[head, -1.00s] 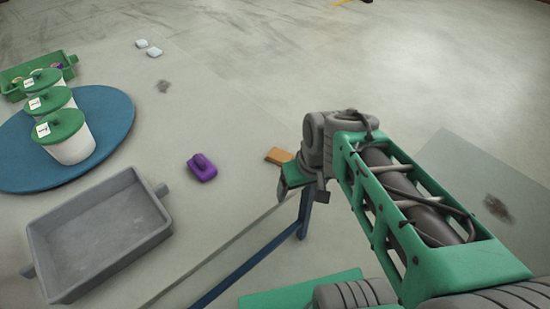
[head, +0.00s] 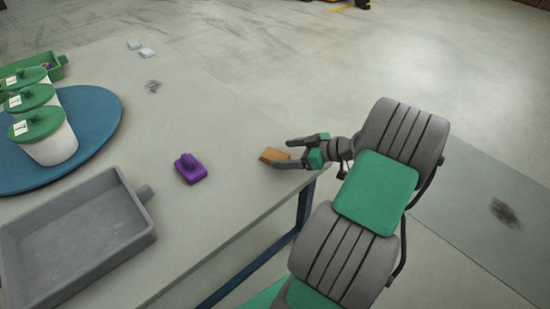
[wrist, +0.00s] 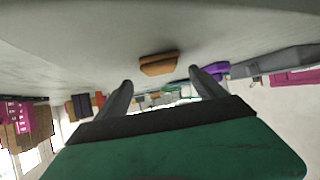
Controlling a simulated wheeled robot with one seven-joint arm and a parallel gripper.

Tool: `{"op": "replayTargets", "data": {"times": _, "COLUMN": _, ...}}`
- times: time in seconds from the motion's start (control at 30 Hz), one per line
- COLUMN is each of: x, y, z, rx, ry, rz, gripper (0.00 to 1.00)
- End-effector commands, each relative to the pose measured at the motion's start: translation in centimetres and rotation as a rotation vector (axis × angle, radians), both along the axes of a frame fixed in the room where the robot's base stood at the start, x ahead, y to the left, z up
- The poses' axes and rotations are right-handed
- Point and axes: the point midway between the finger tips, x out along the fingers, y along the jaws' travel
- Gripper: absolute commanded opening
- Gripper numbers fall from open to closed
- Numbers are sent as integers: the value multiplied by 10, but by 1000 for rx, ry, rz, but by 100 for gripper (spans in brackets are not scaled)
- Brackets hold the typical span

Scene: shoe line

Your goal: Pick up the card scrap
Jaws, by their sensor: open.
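The card scrap (head: 272,156) is a small orange-brown piece lying on the table near its right edge. It also shows in the wrist view (wrist: 158,65), ahead of and roughly between my fingertips. My gripper (head: 288,154) is open, low at the table's right edge, with its fingers pointing left toward the scrap. In the head view one finger passes close to the scrap; I cannot tell whether they touch. In the wrist view both fingers (wrist: 160,76) are apart with nothing held between them.
A purple object (head: 190,168) lies on the table left of the scrap. A grey tray (head: 143,222) stands at the front left. White tubs with green lids (head: 40,121) stand on a blue disc (head: 108,122). Two pale pieces (head: 147,53) lie at the back. The table between is mostly clear.

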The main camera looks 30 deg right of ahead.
Motion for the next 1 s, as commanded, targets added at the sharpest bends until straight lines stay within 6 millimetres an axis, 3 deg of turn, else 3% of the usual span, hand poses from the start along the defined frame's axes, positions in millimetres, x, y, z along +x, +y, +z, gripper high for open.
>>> {"op": "replayTargets", "data": {"times": 0.03, "x": 7, "y": 7, "z": -11, "rx": 2, "ry": 1, "rz": 4, "gripper": 80}}
{"op": "replayTargets", "data": {"times": 0.17, "x": 22, "y": 15, "z": -18, "rx": 0, "ry": 1, "rz": 4, "gripper": 80}}
{"op": "replayTargets", "data": {"times": 0.4, "x": 24, "y": 15, "z": -18, "rx": -1, "ry": 2, "rz": 1, "gripper": 80}}
{"op": "replayTargets", "data": {"times": 1.0, "x": 23, "y": 14, "z": -18, "rx": 0, "ry": 2, "rz": -2, "gripper": 31}}
